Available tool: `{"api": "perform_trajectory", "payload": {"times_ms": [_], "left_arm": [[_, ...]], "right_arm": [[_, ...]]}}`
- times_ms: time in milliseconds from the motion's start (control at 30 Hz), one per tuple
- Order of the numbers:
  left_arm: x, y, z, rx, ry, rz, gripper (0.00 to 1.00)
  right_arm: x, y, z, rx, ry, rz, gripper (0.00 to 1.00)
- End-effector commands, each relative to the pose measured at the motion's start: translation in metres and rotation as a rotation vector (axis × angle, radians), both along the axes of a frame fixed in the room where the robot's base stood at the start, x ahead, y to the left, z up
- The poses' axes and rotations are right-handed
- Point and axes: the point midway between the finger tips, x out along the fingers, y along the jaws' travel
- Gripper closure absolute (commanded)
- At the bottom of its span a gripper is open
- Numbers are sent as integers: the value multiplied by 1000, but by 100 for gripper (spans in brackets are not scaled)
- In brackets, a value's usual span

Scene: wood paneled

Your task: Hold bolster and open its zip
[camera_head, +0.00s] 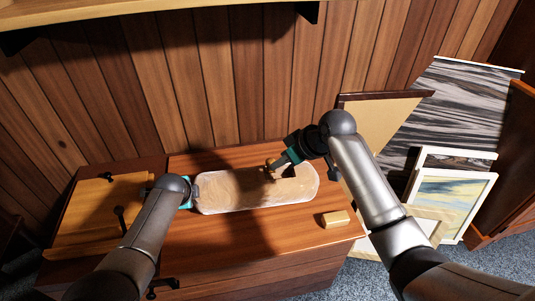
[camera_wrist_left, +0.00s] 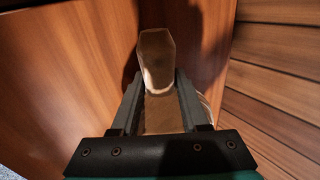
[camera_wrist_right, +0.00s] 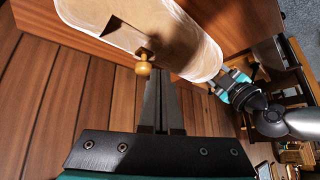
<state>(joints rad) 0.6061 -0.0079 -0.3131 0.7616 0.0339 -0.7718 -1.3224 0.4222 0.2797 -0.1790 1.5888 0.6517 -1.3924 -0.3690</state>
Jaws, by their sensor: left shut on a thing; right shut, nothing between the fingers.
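The pale, elongated bolster (camera_head: 235,190) lies across the wooden chest top. My left gripper (camera_head: 194,192) is shut on its left end. The left wrist view shows the bolster (camera_wrist_left: 157,70) foreshortened between the fingers. My right gripper (camera_head: 273,167) is above the bolster's back edge, right of the middle. In the right wrist view my right fingers (camera_wrist_right: 162,82) are together and empty. The zip line is hard to make out.
A small tan block (camera_head: 335,219) sits at the chest's front right. A wooden board (camera_head: 95,215) with dark handles lies at left. The panelled wall (camera_head: 230,80) rises close behind. Framed pictures (camera_head: 455,195) lean at right. The chest top in front of the bolster is mostly clear.

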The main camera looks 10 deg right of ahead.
Motion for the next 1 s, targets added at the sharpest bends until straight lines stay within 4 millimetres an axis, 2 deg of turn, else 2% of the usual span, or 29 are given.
{"api": "perform_trajectory", "payload": {"times_ms": [33, 133, 333, 767, 1000], "left_arm": [[-2, 1, -2, 2, 5, 1, 100], [-2, 1, -2, 2, 5, 1, 100], [-2, 1, -2, 2, 6, 1, 100], [-2, 1, -3, 2, 6, 1, 100], [-2, 1, -3, 2, 7, 1, 100]], "right_arm": [[11, -2, 15, 4, -32, 26, 100], [25, -3, 38, 12, -80, 72, 100], [37, -4, 59, 21, -127, 117, 100], [38, -3, 58, 21, -129, 120, 100], [50, 9, 40, 23, -127, 120, 100]]}}
